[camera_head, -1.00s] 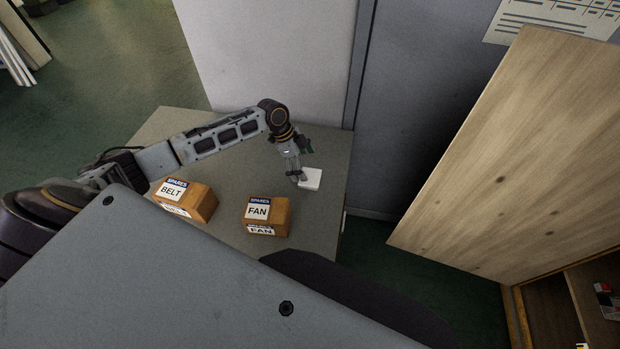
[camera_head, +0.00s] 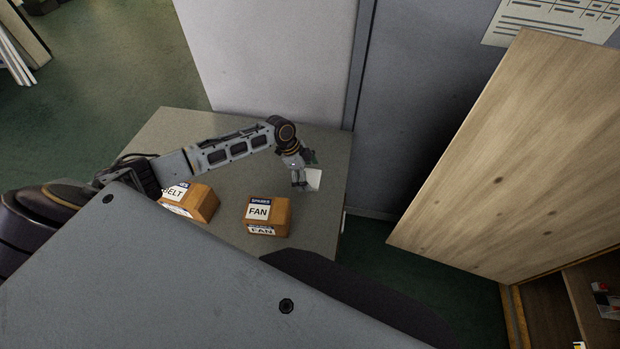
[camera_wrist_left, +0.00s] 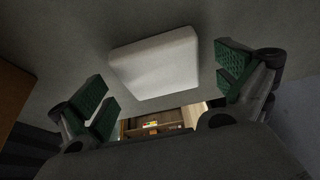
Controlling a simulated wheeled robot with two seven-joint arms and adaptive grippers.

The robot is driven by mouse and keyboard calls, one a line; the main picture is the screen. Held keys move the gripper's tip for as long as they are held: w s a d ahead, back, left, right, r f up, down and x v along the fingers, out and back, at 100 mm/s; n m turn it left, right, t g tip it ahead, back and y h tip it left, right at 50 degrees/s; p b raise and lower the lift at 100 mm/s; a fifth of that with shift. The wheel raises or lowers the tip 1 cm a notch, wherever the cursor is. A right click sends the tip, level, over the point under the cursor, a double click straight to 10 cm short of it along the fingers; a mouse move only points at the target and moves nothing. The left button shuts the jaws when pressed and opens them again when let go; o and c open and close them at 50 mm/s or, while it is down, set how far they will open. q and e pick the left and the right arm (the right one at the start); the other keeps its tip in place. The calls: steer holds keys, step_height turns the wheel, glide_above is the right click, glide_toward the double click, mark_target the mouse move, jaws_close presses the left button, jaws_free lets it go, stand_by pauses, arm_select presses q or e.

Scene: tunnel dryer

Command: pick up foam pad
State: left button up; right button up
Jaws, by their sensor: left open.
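The foam pad is a small white block (camera_head: 315,179) lying on the grey table near its right edge in the head view. My left gripper (camera_head: 302,186) is low over the table at the pad's left side and hides part of it. In the left wrist view the pad (camera_wrist_left: 155,64) shows whole, with the two green-padded fingers of the open left gripper (camera_wrist_left: 165,88) spread to either side of it. Clear gaps show between the pad and both fingers, and nothing is held. My right gripper is not in view.
A cardboard box labelled FAN (camera_head: 267,216) and a box labelled BELT (camera_head: 189,202) stand on the grey table (camera_head: 167,127), nearer than the pad. A pale wall panel (camera_head: 270,55) rises behind the table. A wooden panel (camera_head: 520,150) stands at right.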

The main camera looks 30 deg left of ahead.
arm_select(q)
steer(key=shift+d+f, duration=0.1)
steer(key=shift+f, duration=0.05)
stand_by(0.3)
steer(key=c, duration=0.8)
